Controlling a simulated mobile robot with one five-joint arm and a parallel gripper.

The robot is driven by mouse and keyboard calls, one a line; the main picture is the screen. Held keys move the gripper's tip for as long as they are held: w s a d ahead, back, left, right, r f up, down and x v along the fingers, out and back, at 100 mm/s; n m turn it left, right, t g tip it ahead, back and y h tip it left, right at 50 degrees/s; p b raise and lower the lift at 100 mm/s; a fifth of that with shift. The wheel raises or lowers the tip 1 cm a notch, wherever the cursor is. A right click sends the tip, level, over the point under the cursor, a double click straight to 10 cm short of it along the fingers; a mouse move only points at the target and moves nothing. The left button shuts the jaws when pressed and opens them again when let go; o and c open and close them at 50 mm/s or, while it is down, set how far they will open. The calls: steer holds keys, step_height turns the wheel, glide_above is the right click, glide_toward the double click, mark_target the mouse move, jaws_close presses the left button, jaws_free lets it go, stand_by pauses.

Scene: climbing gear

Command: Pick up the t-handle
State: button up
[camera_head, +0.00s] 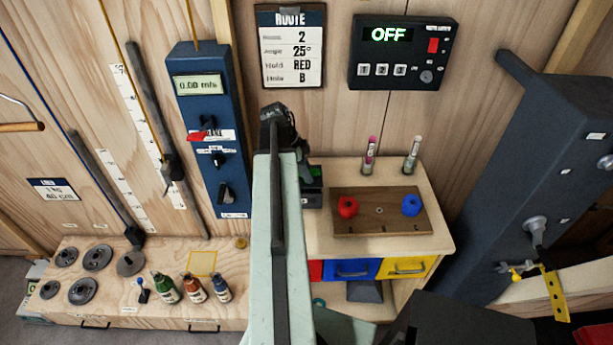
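I cannot pick out the t-handle with certainty. A small dark upright piece with a blue and white top (143,290) stands on the low wooden bench at the lower left and may be it, but it is too small to tell. My pale green arm reaches up the middle of the view. My gripper (281,122) is dark and sits at the arm's far end, in front of the wooden wall. It is well apart from that piece. Its fingers are mostly hidden, so I cannot tell whether it is open or shut. Part of the bench is hidden behind my arm.
Several bottles (194,289) and dark discs (97,257) are on the low bench (70,305). At right, a cabinet (437,236) bears a brown board (376,225) with red (347,207) and blue (411,206) holds, and two tubes. A dark post (535,160) stands far right.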

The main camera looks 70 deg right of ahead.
jaws_close()
steer(key=shift+r, duration=0.1)
step_height(320, 180, up, 18)
steer(key=p, duration=1.8)
